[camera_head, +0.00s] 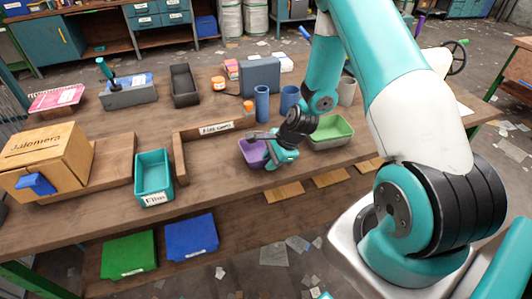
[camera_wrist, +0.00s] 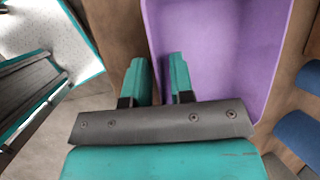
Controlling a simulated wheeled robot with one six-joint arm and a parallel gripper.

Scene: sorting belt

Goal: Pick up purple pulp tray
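The purple pulp tray (camera_head: 250,157) sits near the front edge of the wooden table in the head view, left of the green tray. In the wrist view the purple tray (camera_wrist: 225,45) fills the upper right, with its hollow inside facing me. My gripper (camera_wrist: 158,75) is at the tray's near left wall, one teal finger outside the wall and one over the inside. A gap shows between the fingers, so it looks open. In the head view my gripper (camera_head: 262,137) is over the tray and partly hides it; the fingertips are hard to make out there.
A green tray (camera_head: 345,140) stands close on the right. Two blue cups (camera_head: 262,104) and an orange-capped jar (camera_head: 247,107) stand behind. A teal bin (camera_head: 153,170) and a wooden bracket (camera_head: 179,157) are to the left. Wooden tabs stick out below the table's front edge.

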